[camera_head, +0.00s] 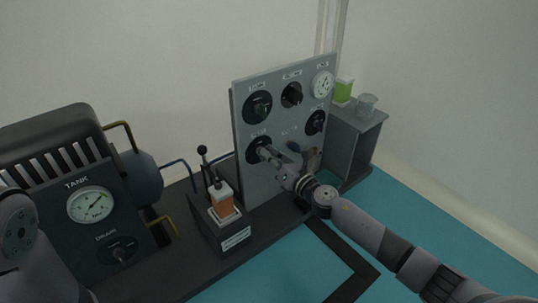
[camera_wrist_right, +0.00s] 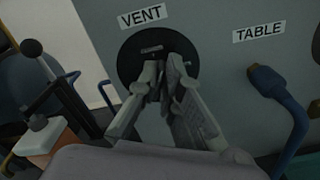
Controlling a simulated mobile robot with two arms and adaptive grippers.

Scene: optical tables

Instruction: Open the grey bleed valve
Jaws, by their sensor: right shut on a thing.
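A grey panel (camera_head: 282,125) carries several round black dials. The lower-left dial (camera_head: 252,155) is marked VENT in the right wrist view, where its black disc (camera_wrist_right: 127,62) and a small grey valve handle (camera_wrist_right: 152,48) show. My right gripper (camera_head: 265,152) reaches this dial from the right. Its fingers (camera_wrist_right: 163,85) are shut on the grey handle and hide most of it. No label reading "bleed" is legible. A left arm part of mine shows at the lower left, but its gripper is out of view.
A blue lever (camera_wrist_right: 268,82) under the TABLE label is close right of my right gripper. A small box with an orange-and-white block (camera_head: 222,200) and black stick stands left of the panel. The tank unit (camera_head: 88,235) is farther left. The teal tabletop (camera_head: 420,225) is clear at right.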

